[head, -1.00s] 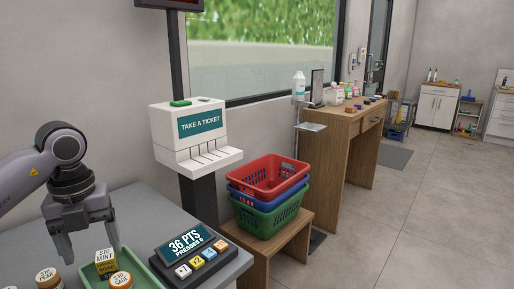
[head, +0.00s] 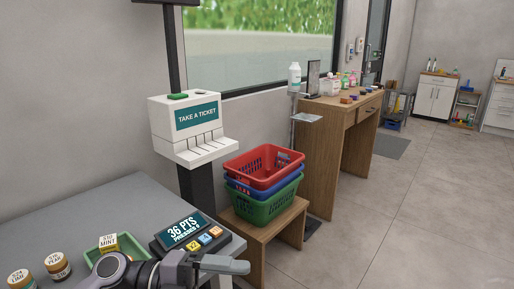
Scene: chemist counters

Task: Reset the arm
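My arm comes in at the bottom left of the head view. I take it to be my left arm, low in front of the grey counter (head: 60,222). Its gripper (head: 240,266) points right, below the points device (head: 186,232). One grey finger shows clearly; the other is mostly hidden, so its opening is unclear. Nothing is seen held in it. My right gripper is not in view.
A green tray (head: 132,246) holds a mint box (head: 108,243); my arm covers part of the tray. Jars labelled pear (head: 57,266) and lime (head: 20,279) stand left. Stacked baskets (head: 262,182) sit on a wooden stand (head: 258,233) beside the ticket machine (head: 190,125).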

